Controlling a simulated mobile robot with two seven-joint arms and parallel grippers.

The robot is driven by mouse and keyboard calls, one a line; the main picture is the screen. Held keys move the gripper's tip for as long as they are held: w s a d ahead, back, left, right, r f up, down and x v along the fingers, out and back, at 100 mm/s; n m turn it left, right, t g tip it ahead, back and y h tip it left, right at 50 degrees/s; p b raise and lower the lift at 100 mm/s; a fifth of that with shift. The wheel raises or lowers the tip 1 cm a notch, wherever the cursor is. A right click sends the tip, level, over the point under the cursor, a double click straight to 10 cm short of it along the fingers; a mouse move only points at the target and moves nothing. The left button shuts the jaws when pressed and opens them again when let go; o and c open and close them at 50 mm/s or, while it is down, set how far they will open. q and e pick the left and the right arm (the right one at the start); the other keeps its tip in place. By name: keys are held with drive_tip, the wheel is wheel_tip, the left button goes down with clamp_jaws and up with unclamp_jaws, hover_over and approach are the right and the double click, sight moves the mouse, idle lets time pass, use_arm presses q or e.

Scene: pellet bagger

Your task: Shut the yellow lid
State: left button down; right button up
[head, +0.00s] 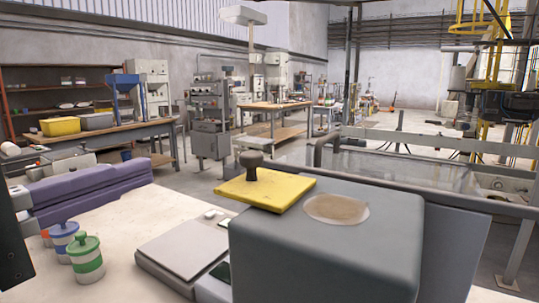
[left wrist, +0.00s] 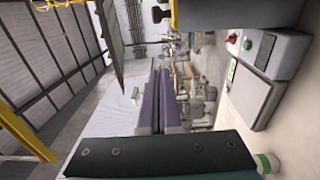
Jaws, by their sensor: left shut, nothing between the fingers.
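The yellow lid (head: 283,193) is a flat plate with a dark knob (head: 253,166) on top. It lies at the left of the grey bagger housing's top (head: 385,215), partly overhanging its edge. Beside it, the round opening (head: 336,208) is uncovered and shows brown material. My left gripper (head: 150,167) has purple fingers, shut and empty, to the left of the lid and apart from it. The fingers also show in the left wrist view (left wrist: 160,75), with part of the yellow lid (left wrist: 174,12) at the top edge. My right gripper is out of view.
A flat scale (head: 183,246) stands left of the housing. Green-lidded (head: 86,262) and blue-lidded (head: 64,240) jars stand at the front left. A metal rail (head: 430,181) runs behind the housing. The pale tabletop between jars and scale is bare.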

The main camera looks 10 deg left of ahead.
sight(267, 173)
use_arm(q)
drive_tip(key=w+d+p, duration=0.2)
drive_tip(key=w+d, duration=0.3)
drive_tip(key=d, duration=0.1)
drive_tip(key=shift+w, duration=0.4)
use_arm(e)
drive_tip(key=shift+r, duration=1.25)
use_arm(q)
drive_tip(key=shift+d, duration=0.1)
